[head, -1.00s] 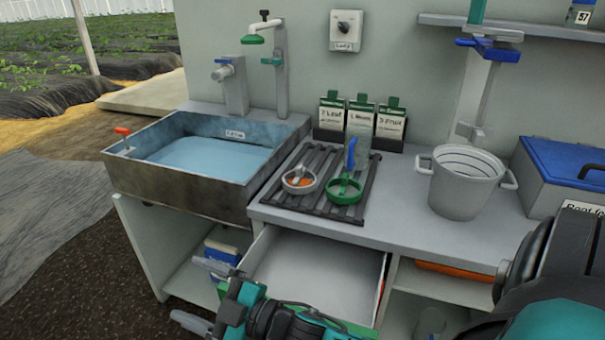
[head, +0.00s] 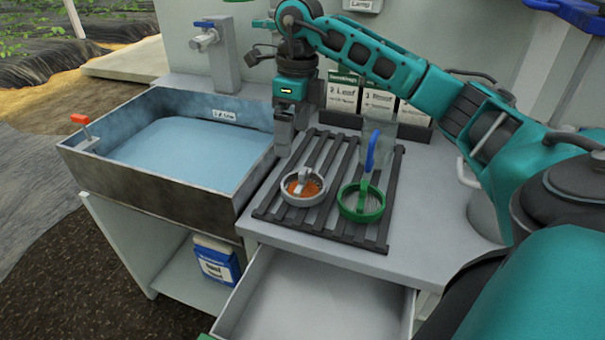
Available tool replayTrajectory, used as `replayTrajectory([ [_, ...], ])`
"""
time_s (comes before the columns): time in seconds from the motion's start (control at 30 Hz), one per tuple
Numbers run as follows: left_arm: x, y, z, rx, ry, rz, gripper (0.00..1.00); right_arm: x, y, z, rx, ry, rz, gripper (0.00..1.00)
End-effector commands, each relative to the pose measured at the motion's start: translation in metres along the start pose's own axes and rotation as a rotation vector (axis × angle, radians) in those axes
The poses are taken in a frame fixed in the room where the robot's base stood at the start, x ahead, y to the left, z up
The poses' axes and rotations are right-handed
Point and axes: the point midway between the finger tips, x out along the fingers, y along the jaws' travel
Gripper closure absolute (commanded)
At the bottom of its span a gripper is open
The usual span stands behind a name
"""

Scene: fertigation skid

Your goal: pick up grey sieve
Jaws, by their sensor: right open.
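The grey sieve (head: 302,188) is a small round strainer with orange-brown matter in it and an upright grey handle. It sits on the left part of the black slatted rack (head: 330,222). A green sieve (head: 361,202) sits just right of it on the same rack. My right gripper (head: 284,146) points down behind and left of the grey sieve, near the rack's back left corner and the sink's edge. It is open and empty, apart from the sieve. The finger gap is hard to see from this side. My left gripper is out of view.
A sink basin (head: 180,195) with blue water lies to the left. A clear container (head: 376,146), a blue-handled item (head: 371,150) and label cards (head: 378,105) stand behind the sieves. An open drawer (head: 325,295) juts out below. My right arm partly hides a grey bucket (head: 483,210).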

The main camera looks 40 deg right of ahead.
Motion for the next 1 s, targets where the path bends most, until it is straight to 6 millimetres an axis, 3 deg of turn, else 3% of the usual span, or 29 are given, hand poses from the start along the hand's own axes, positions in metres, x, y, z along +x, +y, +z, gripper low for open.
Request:
replayTrajectory([
  [0.07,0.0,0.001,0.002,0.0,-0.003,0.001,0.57,-0.01,-0.012,-0.01,0.024,0.03,-0.047,0.0],
  [0.17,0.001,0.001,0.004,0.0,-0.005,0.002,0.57,-0.007,-0.018,-0.015,0.037,0.05,-0.069,0.0],
  [0.5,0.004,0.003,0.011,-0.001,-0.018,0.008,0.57,0.052,-0.022,-0.019,0.037,0.052,-0.067,0.0],
  [0.73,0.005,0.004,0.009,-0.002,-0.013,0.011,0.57,0.069,-0.022,-0.019,0.036,0.05,-0.067,0.0],
  [1.0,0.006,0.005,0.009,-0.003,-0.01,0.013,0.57,0.107,-0.024,-0.02,0.036,0.05,-0.067,0.0],
])
